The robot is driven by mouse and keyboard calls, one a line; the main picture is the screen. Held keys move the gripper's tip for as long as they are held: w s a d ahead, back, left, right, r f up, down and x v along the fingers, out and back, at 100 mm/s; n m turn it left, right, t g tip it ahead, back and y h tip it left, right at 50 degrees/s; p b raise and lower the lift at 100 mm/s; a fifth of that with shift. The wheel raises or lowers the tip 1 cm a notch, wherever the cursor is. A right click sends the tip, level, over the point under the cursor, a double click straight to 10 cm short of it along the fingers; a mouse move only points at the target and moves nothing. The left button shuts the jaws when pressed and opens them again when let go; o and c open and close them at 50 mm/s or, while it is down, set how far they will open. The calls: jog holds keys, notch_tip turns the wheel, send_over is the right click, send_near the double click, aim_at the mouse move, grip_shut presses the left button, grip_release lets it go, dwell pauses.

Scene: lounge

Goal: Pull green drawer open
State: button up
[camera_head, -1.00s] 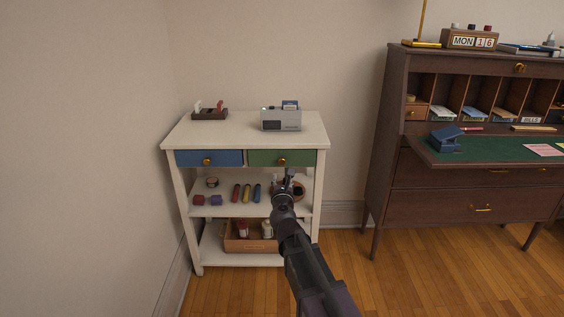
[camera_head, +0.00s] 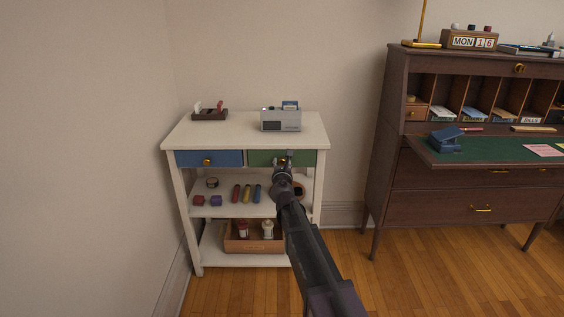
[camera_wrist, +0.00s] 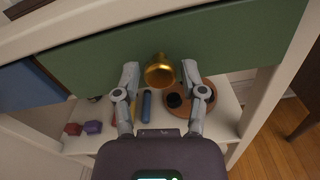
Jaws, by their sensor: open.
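The green drawer (camera_head: 262,158) is the right-hand one of two drawers under the top of a white stand, and its front looks flush with the frame. Its round brass knob (camera_wrist: 159,71) shows large in the wrist view. My gripper (camera_head: 284,158) is in front of the green drawer at knob height and hides part of the knob in the head view. In the wrist view my gripper (camera_wrist: 162,82) is open, with one finger on each side of the knob and gaps visible between them.
The blue drawer (camera_head: 208,158) with its own knob is at the left. A shelf below holds coloured rolls (camera_head: 247,194) and small blocks (camera_head: 207,200). A wooden box (camera_head: 238,244) stands on the bottom shelf. A dark desk (camera_head: 430,205) is at the right; floor between is clear.

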jog(key=shift+w, duration=1)
